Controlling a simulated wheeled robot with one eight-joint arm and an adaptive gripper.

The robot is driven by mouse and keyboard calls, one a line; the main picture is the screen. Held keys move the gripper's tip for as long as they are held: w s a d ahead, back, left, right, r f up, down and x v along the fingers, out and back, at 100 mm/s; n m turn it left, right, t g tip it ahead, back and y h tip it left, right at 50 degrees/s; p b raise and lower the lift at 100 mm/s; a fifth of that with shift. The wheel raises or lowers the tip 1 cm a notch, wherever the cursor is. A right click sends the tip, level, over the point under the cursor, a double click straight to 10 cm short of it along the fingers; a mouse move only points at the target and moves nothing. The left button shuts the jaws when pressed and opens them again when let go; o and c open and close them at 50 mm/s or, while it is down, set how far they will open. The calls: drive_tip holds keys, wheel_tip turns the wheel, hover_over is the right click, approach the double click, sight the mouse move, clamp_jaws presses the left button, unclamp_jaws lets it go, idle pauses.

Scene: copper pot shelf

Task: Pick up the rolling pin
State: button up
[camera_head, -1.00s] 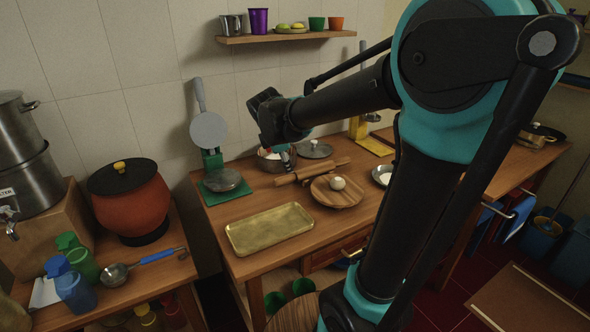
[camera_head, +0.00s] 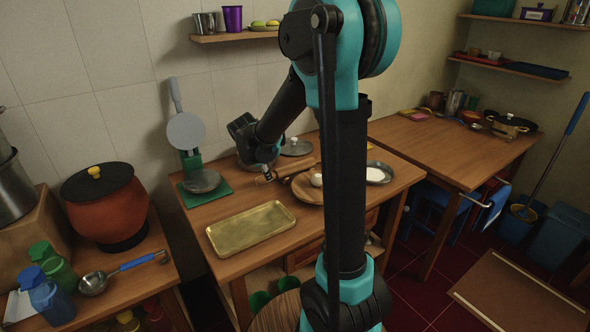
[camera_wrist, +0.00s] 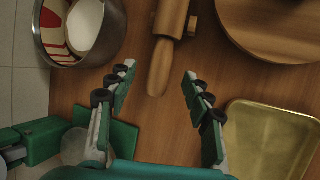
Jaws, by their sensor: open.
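The wooden rolling pin (camera_head: 297,170) lies on the middle table behind the brass tray, partly hidden by my arm in the head view. In the wrist view the rolling pin (camera_wrist: 169,30) runs down from the top edge, and its handle end points between my fingers. My gripper (camera_wrist: 158,75) is open, with one finger on each side of that handle and clear space around it. In the head view my gripper (camera_head: 266,177) is over the table near the pin's left end. I cannot tell its exact height above the table.
A brass tray (camera_head: 250,228) lies in front of the pin. A round wooden board (camera_head: 305,191) with a pale ball is close to its right. A metal pot (camera_wrist: 111,38) is left of the pin in the wrist view. A green press (camera_head: 203,183) stands at the left.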

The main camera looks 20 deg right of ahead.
drive_tip(key=shift+x, duration=2.65)
drive_tip(key=shift+d, duration=0.2)
drive_tip(key=shift+c, duration=0.3)
clamp_jaws()
